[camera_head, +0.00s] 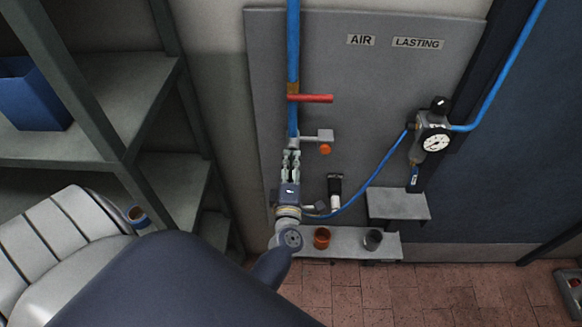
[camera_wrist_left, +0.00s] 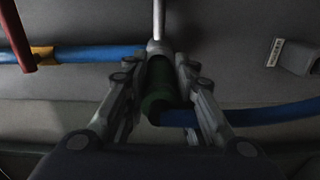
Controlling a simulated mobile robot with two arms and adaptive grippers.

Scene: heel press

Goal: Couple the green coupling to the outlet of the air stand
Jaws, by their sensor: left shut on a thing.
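My left gripper (camera_head: 290,158) is up against the grey panel, just below the vertical blue pipe (camera_head: 293,60). In the left wrist view, the gripper (camera_wrist_left: 158,82) is shut on the green coupling (camera_wrist_left: 158,85), which lies between its fingers. A blue hose (camera_wrist_left: 255,116) leaves the coupling's lower end to the right. A silver metal piece (camera_wrist_left: 157,46) lines up with the coupling's upper end and appears to meet it; I cannot tell whether they are joined. In the head view the fingers mostly hide the coupling. My right gripper is out of view.
A red lever (camera_head: 312,98) sits on the pipe. A grey fitting with an orange knob (camera_head: 325,149) is right of the fingers. A gauge (camera_head: 434,142) hangs further right. Orange (camera_head: 321,237) and grey cups (camera_head: 373,239) stand on a low shelf. Grey shelving (camera_head: 110,100) is at left.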

